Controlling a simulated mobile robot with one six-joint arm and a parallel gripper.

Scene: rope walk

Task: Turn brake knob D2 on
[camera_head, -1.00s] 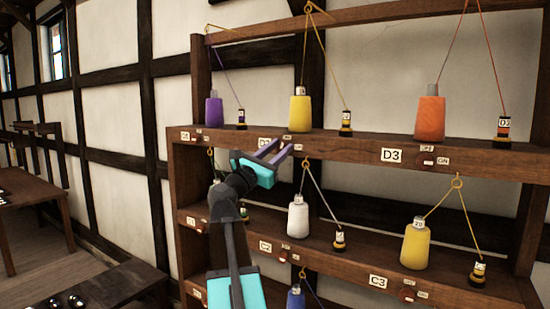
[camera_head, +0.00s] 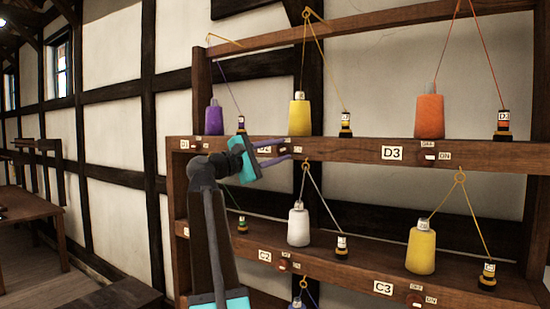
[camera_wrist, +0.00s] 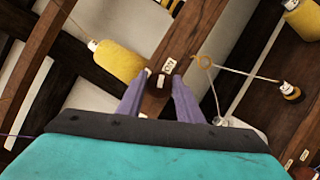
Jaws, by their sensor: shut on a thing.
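My gripper (camera_head: 288,153) has teal housing and two purple fingers, and reaches the front edge of the top shelf below a yellow spool (camera_head: 299,115). In the wrist view, brake knob D2 (camera_wrist: 155,91) is a dark round knob between the fingertips (camera_wrist: 153,88). The fingers are shut on it. Small white labels (camera_wrist: 169,65) sit beside the knob in the wrist view. Their writing is too small to read there, and I cannot tell the knob's setting.
Knob D3 (camera_head: 428,154) is to the right on the same shelf edge, with an orange spool (camera_head: 429,115) above. A purple spool (camera_head: 214,118) stands at left. A white spool (camera_head: 298,226) stands on the shelf below.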

